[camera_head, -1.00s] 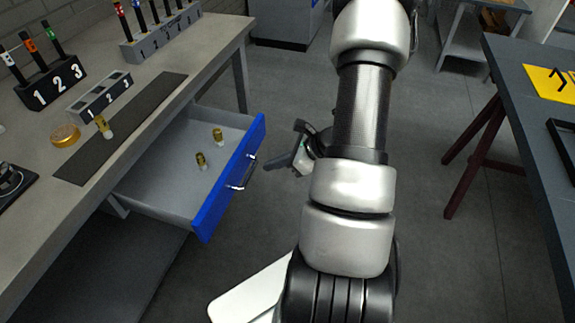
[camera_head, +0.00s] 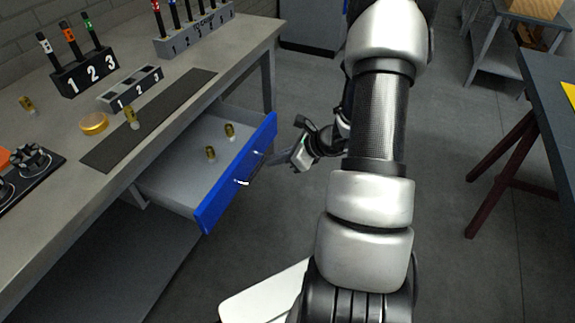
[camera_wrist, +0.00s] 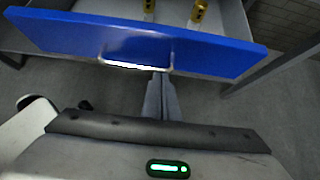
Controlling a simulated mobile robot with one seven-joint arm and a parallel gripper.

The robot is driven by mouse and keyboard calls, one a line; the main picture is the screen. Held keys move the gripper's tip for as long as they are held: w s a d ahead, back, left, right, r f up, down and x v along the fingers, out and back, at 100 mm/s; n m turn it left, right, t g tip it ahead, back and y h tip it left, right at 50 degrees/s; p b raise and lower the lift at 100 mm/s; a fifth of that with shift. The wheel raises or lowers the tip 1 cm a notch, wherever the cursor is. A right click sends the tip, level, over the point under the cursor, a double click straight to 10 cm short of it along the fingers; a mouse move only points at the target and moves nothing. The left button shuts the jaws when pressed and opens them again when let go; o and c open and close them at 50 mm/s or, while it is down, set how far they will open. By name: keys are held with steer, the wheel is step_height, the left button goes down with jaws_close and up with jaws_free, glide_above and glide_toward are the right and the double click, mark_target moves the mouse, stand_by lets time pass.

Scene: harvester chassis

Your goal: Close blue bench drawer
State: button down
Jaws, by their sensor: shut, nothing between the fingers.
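The blue-fronted bench drawer (camera_head: 238,172) stands open under the bench at the left, its grey tray showing with two small brass-coloured pieces inside. The drawer's metal handle (camera_head: 243,181) is on the outer face; it also shows in the wrist view (camera_wrist: 135,66). My gripper (camera_head: 273,160) is shut and empty, right beside the front. In the wrist view my fingertips (camera_wrist: 160,76) point at the blue front close to the handle's right end. I cannot tell whether they touch it.
The bench top (camera_head: 58,118) holds numbered racks, a black mat (camera_head: 150,120) and small brass pieces. Open floor (camera_head: 270,225) lies right of the drawer. A dark table (camera_head: 552,90) stands at the far right.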

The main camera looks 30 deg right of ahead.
steer(key=b, duration=0.2)
glide_above(218, 153)
steer(key=shift+s+d, duration=0.2)
steer(key=shift+d, duration=0.1)
steer(key=shift+w+a+r, duration=0.1)
steer(key=shift+w+a, duration=0.1)
steer(key=shift+w, duration=0.05)
